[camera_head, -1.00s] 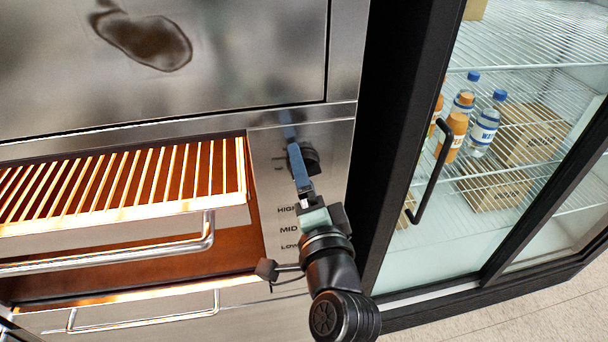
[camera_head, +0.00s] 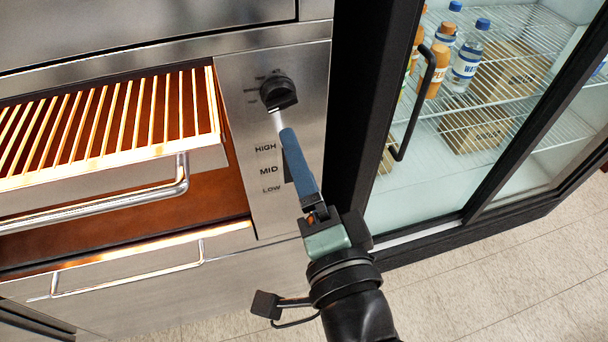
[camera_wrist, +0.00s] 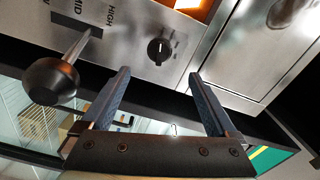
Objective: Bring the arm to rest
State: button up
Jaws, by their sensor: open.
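My gripper (camera_head: 284,132) is in front of the steel control panel (camera_head: 240,110), its blue fingers pointing up toward the black knob (camera_head: 278,92). In the wrist view, the two fingers (camera_wrist: 158,76) stand apart with nothing between them. The knob (camera_wrist: 159,50) appears beyond the fingertips, apart from them. A ball-ended lever (camera_wrist: 50,80) sticks out of the panel slot at the left of the wrist view, beside the left finger. In the head view my fingers cover part of the slot beside HIGH, MID and LOW, and I cannot make out the lever.
A glowing grill rack (camera_head: 110,115) with a bar handle (camera_head: 183,175) stands out at left, above a lower handle (camera_head: 130,280). At right is a glass-door fridge with bottles (camera_head: 467,58) and a black door handle (camera_head: 412,110). Floor (camera_head: 500,280) is clear at lower right.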

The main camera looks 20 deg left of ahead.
jog(key=shift+s+d, duration=0.15)
jog(key=shift+s, duration=0.1)
dwell(0.3)
